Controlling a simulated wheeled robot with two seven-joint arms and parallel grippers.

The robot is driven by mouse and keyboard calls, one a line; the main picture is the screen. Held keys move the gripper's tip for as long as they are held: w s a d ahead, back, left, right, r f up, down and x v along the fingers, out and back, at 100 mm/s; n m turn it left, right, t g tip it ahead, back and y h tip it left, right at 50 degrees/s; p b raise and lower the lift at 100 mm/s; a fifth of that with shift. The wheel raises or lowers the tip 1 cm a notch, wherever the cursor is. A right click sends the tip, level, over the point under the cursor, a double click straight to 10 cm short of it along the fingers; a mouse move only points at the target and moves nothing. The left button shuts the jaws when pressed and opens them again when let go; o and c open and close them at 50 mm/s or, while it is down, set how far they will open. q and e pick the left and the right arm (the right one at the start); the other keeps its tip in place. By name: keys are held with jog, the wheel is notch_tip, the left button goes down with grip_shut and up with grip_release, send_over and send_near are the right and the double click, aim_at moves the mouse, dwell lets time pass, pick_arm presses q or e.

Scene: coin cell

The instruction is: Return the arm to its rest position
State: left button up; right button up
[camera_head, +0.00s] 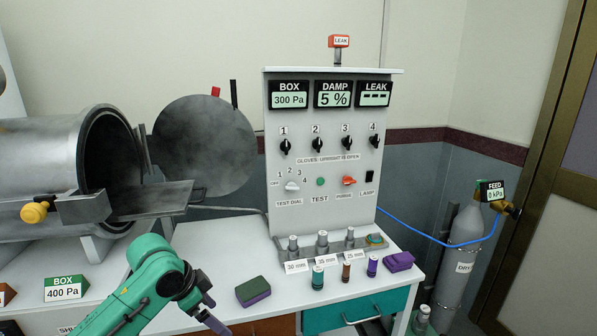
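My green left arm (146,282) comes in from the bottom left and is bent at a joint over the front of the white bench. Its dark wrist leads to the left gripper (212,312), low in the picture at the bench's front edge. Two purple-grey finger parts show, but the tips are small and partly cut by the view, so I cannot tell whether they are open or shut. I see nothing clearly held. My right arm and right gripper are not in view.
A green-and-purple block (253,291) lies right of the gripper. The control panel (325,165) stands behind, with several small cylinders (318,278) before it. A steel chamber (60,165) with a round door is at left. A gas bottle (462,250) stands right.

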pick_arm(q)
jog(key=s+d+f+n, duration=0.2)
jog(key=s+d+f, duration=0.3)
jog(key=s+f, duration=0.3)
jog(key=s+a+f+n+y, duration=0.3)
jog(key=s+a+f+n, duration=0.4)
jog(key=s+a, duration=0.45)
notch_tip(320, 180, down, 21)
jog(key=s+d, duration=0.2)
jog(key=s, duration=0.1)
jog(key=s+a+f+g, duration=0.1)
jog(key=s+a+f, duration=0.2)
jog(key=s+f, duration=1.2)
jog(key=shift+s+f+m+g+y, duration=0.2)
jog(key=shift+s+m+g+y, duration=0.15)
jog(key=shift+s, duration=0.65)
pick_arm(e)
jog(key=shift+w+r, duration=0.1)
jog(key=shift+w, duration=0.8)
pick_arm(q)
jog(key=shift+a, duration=0.1)
